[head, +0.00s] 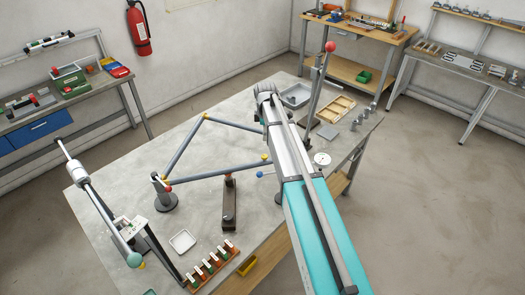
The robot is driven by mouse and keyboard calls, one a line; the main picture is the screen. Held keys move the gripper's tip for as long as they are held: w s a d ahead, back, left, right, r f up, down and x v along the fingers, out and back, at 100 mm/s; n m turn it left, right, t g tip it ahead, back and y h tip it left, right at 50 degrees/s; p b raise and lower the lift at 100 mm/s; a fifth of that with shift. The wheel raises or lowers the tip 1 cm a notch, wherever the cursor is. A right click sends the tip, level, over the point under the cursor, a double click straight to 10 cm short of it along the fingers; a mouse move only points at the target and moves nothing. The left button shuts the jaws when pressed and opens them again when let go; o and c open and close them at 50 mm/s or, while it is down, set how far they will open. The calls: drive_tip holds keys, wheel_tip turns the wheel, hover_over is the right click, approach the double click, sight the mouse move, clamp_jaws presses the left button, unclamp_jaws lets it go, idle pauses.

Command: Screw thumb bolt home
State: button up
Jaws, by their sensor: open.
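A frame of dark grey tubes (217,173) with yellow corner pieces stands over the grey table. Its near left corner rests at a round dark post (165,202), with small red and yellow knobs there. Its right side is partly hidden behind my arm. A blue ball knob (259,174) on a thin rod shows beside my arm, below the frame's right corner. I cannot tell which piece is the thumb bolt. My arm reaches from the lower right over the table; my gripper is hidden and I cannot see its fingers.
The table (120,170) also carries a brown upright block (229,205), a rack of coloured-handled pieces (212,265), a white dish (182,241), a grey tray (295,96) and a wooden tray (335,108). A red-topped lever (330,47) stands at the back. Open floor lies right.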

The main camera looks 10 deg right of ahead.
sight(264, 156)
drive_tip(key=shift+w+r+n, duration=0.2)
drive_tip(key=shift+w+n, duration=0.1)
drive_tip(key=shift+w, duration=0.15)
drive_tip(key=shift+f, duration=0.2)
wheel_tip(264, 156, down, 13)
drive_tip(key=b, duration=1.3)
drive_tip(key=shift+f+b, duration=0.2)
drive_tip(key=shift+b, duration=0.2)
clamp_jaws()
drive_tip(key=shift+a, duration=0.2)
drive_tip(key=shift+d, duration=0.1)
